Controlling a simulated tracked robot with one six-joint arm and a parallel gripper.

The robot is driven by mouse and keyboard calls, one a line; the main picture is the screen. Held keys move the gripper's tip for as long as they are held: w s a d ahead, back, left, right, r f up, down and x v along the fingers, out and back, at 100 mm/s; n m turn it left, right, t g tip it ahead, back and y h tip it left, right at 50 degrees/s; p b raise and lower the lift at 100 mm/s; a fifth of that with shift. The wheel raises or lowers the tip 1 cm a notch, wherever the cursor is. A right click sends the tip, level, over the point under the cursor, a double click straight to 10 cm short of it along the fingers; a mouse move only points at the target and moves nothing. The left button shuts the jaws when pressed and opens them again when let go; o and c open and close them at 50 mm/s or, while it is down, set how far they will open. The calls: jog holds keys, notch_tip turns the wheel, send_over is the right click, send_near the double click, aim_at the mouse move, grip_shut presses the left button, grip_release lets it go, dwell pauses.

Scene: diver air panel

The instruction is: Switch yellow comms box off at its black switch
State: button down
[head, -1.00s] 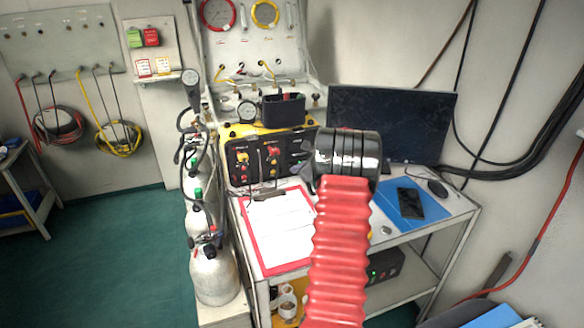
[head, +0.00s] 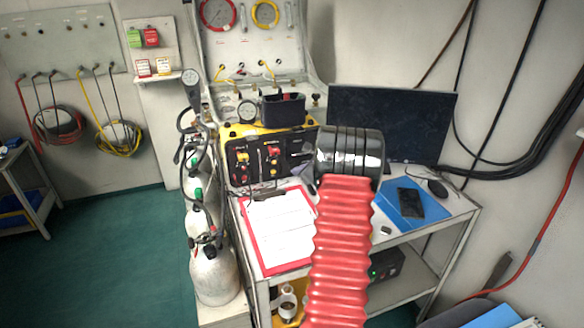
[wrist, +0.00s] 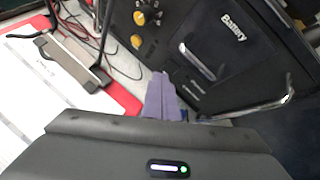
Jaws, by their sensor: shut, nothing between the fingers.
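The yellow comms box (head: 243,130) stands at the back of the table in the head view, with a black front panel (head: 236,165) carrying red and yellow knobs. My arm covers part of its right side. In the wrist view the black panel (wrist: 190,22) is close, with the word "Battery", yellow knobs (wrist: 147,17) and a metal handle (wrist: 198,62). I cannot make out which part is the black switch. My gripper (wrist: 162,82) is shut and empty, its greyish-purple fingers together in front of the panel's lower edge. Whether they touch it is unclear. The head view hides the fingers behind my arm.
A red clipboard with white paper (head: 280,228) lies in front of the box. A monitor (head: 400,125) stands to the right, with a blue folder (head: 385,205) and dark phone (head: 410,203) before it. Gas cylinders (head: 212,270) stand left of the table.

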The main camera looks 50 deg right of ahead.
jog(key=shift+s, duration=0.1)
jog(key=shift+s+a+f, duration=0.1)
jog(key=shift+s+a, duration=0.35)
jog(key=shift+s, duration=0.25)
jog(key=shift+s+a+f, duration=0.1)
jog(key=shift+s+a, duration=0.3)
jog(key=shift+s, duration=0.3)
jog(key=shift+s+a+f, duration=0.1)
jog(key=shift+s+a, duration=0.35)
jog(key=shift+s, duration=0.25)
